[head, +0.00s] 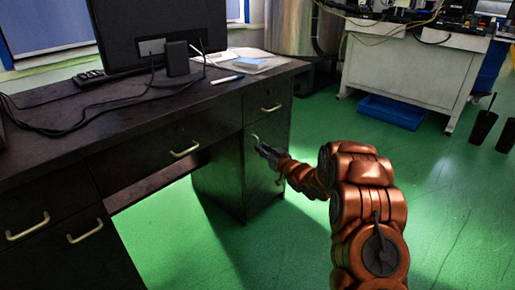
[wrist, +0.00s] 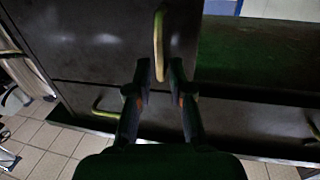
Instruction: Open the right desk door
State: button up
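The right desk door (head: 260,187) is the dark lower panel of the desk's right pedestal, and it looks closed. It also fills much of the wrist view (wrist: 90,50). Its brass-coloured handle (wrist: 158,42) stands upright in the wrist view, just ahead of my gripper (wrist: 160,72). My gripper is open, with a finger on each side of the handle's near end. I cannot tell whether the fingers touch it. In the head view my gripper (head: 261,149) is at the upper part of the door, and the handle there is mostly hidden.
A drawer handle (head: 271,108) sits above the door, and a middle drawer handle (head: 185,149) is to its left. A monitor (head: 160,32) and papers (head: 245,60) are on the desktop. Green floor (head: 310,240) is clear before the door. A blue bin (head: 392,112) lies farther back.

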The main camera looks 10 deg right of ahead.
jog(key=shift+b+x, duration=0.5)
jog(key=shift+x, duration=1.4)
grip_shut()
